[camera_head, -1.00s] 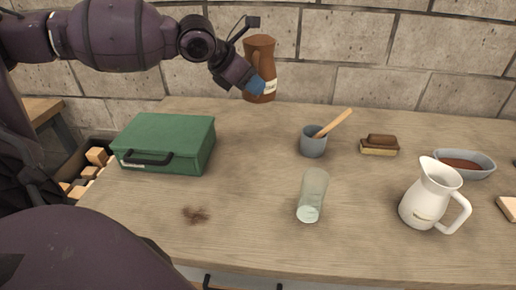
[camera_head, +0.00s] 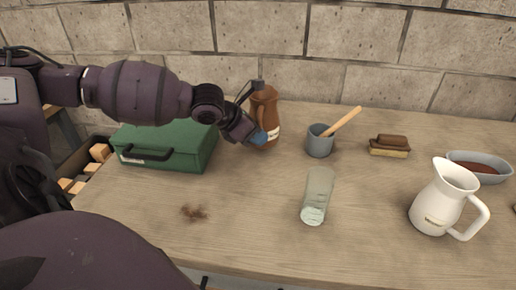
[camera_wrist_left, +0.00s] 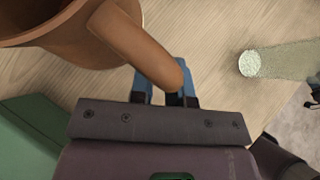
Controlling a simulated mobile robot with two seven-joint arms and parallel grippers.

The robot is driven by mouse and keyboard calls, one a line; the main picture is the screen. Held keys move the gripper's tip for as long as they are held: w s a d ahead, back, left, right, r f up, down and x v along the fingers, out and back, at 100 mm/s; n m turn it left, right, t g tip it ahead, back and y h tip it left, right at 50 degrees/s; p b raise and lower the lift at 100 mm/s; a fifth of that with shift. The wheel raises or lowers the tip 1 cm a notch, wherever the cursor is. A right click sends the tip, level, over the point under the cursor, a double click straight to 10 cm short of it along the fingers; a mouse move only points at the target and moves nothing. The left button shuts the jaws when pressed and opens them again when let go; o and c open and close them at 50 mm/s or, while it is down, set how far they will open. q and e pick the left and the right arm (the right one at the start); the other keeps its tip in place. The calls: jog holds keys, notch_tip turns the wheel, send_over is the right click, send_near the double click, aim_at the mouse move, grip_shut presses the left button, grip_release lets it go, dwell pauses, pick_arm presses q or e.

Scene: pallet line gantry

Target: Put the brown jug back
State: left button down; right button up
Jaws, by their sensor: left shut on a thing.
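The brown jug (camera_head: 266,112) is upright at the back of the table, between the green case and the grey cup. It has a pale label low on its side. My left gripper (camera_head: 259,137) has blue fingertips and is shut on the jug, in front of it. In the left wrist view the jug's rim and handle (camera_wrist_left: 130,45) fill the upper left, and the blue fingers (camera_wrist_left: 165,82) show beneath the handle. Whether the jug's base touches the table is hard to tell. My right gripper is not in view.
A green case (camera_head: 165,146) stands left of the jug. A grey cup with a wooden tool (camera_head: 320,143) stands to its right.

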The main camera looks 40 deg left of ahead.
pick_arm(q)
notch_tip(320, 180, down, 4)
jog(key=shift+f, duration=0.1)
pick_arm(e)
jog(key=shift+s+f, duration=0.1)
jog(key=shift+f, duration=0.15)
pick_arm(q)
jog(key=shift+f+b, duration=0.1)
jog(key=shift+b, duration=0.2)
jog(key=c, duration=1.1)
grip_release()
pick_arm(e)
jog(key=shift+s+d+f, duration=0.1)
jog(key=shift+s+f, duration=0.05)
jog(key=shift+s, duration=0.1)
pick_arm(q)
jog(key=shift+s+a+r, duration=0.2)
jog(key=shift+s+r, duration=0.05)
jog(key=shift+r, duration=0.2)
jog(key=p+v, duration=0.3)
jog(key=v, duration=0.8)
jog(key=shift+s, duration=0.15)
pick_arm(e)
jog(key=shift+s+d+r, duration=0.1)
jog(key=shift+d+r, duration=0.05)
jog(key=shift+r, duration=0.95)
